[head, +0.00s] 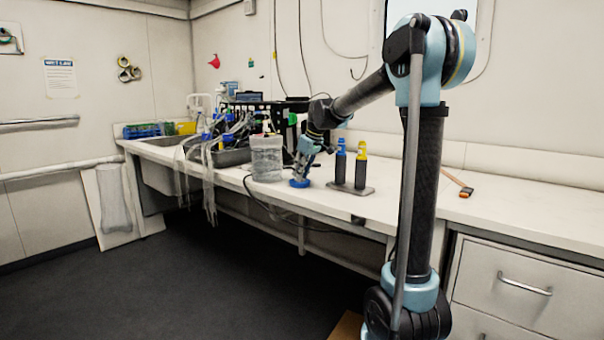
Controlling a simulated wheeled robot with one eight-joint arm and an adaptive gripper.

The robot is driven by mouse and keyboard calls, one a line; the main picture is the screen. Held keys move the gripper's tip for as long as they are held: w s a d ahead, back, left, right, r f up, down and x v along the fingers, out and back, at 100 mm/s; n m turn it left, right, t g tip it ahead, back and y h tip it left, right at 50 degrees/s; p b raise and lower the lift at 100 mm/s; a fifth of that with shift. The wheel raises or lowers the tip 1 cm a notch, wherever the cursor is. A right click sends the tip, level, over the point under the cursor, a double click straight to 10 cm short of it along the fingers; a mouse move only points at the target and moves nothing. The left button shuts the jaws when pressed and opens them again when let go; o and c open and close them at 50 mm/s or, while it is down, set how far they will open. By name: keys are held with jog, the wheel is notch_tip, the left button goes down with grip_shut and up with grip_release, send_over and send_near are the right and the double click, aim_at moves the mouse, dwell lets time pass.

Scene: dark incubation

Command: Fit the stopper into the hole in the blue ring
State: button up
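The blue ring (299,184) is a small dark-blue disc on the white bench, near its front edge. My gripper (301,174) points down directly above the ring, close to it or touching; I cannot tell which. The fingers are too small to show whether they are open or shut. I cannot make out the stopper; it may be hidden between the fingers. The ring's hole is also hidden from this view.
A clear container (266,160) stands just left of my gripper. To the right, a blue-topped black bottle (340,163) and a yellow-topped one (361,166) stand on a grey plate (350,190). Tubing and equipment (225,130) crowd the left. An orange-headed tool (463,190) lies right; bench between is mostly clear.

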jog(key=shift+o, duration=0.9)
jog(key=v, duration=1.2)
jog(key=shift+f, duration=0.1)
